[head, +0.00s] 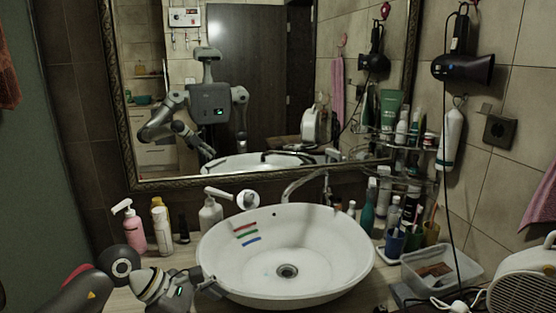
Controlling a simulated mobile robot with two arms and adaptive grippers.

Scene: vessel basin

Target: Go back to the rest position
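My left gripper (212,285) is at the left front rim of the white vessel basin (325,265), low in the head view. Its fingers are dark and small, and I cannot tell whether they are apart or together, or whether they touch the rim. My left arm comes in from the lower left corner. My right gripper is not in view directly. Red, green and blue stripes (246,234) show on the basin's inner left wall. The basin is otherwise empty around its drain (287,271).
A pink pump bottle (134,230), a yellow-white bottle (161,228) and a white dispenser (210,214) stand left of the basin. Cups, bottles and a clear tub (440,268) crowd its right. A framed mirror (265,70) hangs behind, a hair dryer (462,66) at right.

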